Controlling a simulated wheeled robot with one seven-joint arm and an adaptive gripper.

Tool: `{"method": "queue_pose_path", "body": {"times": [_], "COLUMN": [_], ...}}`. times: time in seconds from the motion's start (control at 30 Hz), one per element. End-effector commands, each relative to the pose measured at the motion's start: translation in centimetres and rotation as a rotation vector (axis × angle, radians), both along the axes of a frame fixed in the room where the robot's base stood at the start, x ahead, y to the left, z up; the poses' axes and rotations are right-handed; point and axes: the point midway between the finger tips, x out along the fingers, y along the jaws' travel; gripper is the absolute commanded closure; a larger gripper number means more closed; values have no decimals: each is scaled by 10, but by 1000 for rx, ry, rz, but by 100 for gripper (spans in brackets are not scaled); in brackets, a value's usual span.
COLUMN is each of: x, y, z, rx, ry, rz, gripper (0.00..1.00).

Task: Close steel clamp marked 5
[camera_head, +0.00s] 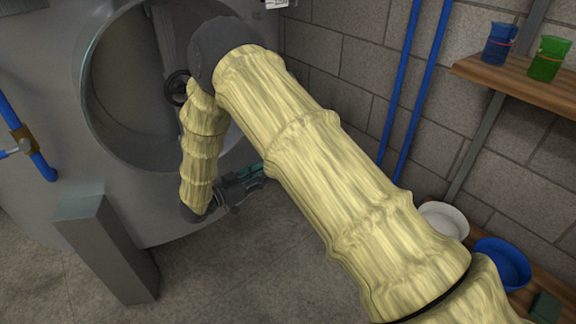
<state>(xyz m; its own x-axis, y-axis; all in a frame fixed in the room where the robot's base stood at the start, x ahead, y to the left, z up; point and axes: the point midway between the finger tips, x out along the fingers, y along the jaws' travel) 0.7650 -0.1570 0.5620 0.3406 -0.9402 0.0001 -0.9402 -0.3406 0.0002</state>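A large grey steel tank (45,110) fills the left, with a round hatch ring (82,100) and a recessed round door (125,75) in it. A black handwheel (178,88) shows at the door, partly behind my arm. I cannot make out a steel clamp or a number 5; my arm covers the right part of the hatch. My gripper (242,186) is low in front of the tank, right of the hatch's lower edge, pointing right. Teal pieces (251,172) show at its end; whether the fingers are open or touching anything is unclear.
A grey box-like post (105,245) stands in front of the tank. Blue pipes (420,90) run up the block wall. A wooden shelf (520,88) holds a blue cup (499,44) and a green cup (548,58). Below are a white bowl (443,218) and a blue bowl (502,262).

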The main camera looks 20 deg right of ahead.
Motion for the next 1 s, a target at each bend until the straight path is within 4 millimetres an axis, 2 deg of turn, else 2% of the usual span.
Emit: {"method": "queue_pose_path", "body": {"times": [0.6, 0.8, 1.0], "x": [29, 34, 36], "y": [-83, -96, -100], "z": [-1, 0, 0], "rx": [-1, 0, 0], "ry": [-1, 0, 0], "rz": [-1, -1, 0], "gripper": [72, 72, 72]}}
